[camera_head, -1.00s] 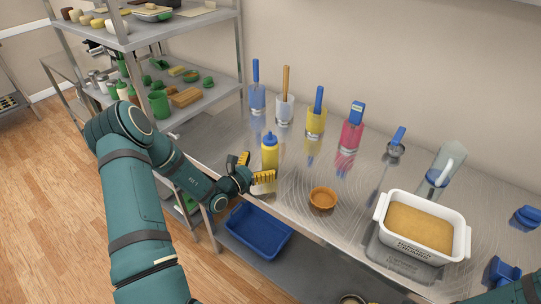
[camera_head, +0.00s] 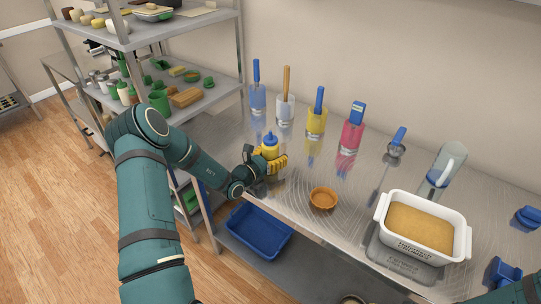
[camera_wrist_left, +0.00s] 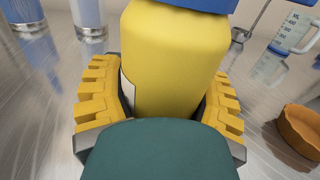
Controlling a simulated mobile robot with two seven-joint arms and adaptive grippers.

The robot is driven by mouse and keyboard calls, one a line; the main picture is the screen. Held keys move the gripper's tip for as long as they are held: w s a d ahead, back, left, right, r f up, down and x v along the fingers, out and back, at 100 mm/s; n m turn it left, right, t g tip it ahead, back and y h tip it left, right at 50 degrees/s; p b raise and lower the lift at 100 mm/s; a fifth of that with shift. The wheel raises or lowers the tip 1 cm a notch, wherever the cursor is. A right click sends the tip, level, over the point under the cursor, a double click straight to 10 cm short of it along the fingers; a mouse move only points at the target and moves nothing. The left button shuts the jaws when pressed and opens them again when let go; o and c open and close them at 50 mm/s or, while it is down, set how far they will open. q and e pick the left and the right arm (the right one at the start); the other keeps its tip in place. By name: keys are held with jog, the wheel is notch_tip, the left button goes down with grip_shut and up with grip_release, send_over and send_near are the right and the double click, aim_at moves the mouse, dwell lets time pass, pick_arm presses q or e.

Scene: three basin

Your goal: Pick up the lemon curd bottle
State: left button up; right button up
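The lemon curd bottle (camera_head: 270,146) is a yellow squeeze bottle with a blue cap, upright on the steel table in the head view. My left gripper (camera_head: 270,158) is around it, with one yellow ridged finger on each side. In the left wrist view the bottle (camera_wrist_left: 175,65) fills the space between the fingers, which press close against its sides; a pale label edge shows at its left. The bottle's lower part is hidden by the gripper. My right gripper is out of view; only a bit of my right arm shows at the lower right corner.
An orange bowl (camera_head: 323,198) stands just right of the gripper. A white loaf dish (camera_head: 378,232) is farther right. Several holders with utensils, including a pink one (camera_head: 350,138), line the back. A metal shelf (camera_head: 190,105) stands left. A blue bin (camera_head: 258,232) sits below.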

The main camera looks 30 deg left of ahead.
aim_at(274, 136)
pick_arm(q)
jog(key=c, duration=0.6)
jog(key=shift+c, duration=0.2)
notch_tip(274, 136, up, 10)
jog(key=shift+r+p, duration=0.1)
jog(key=shift+p, duration=0.45)
jog(key=o, duration=0.6)
jog(key=shift+c, duration=0.2)
jog(key=c, duration=0.6)
jog(key=shift+o, duration=0.2)
jog(key=shift+d, duration=0.1)
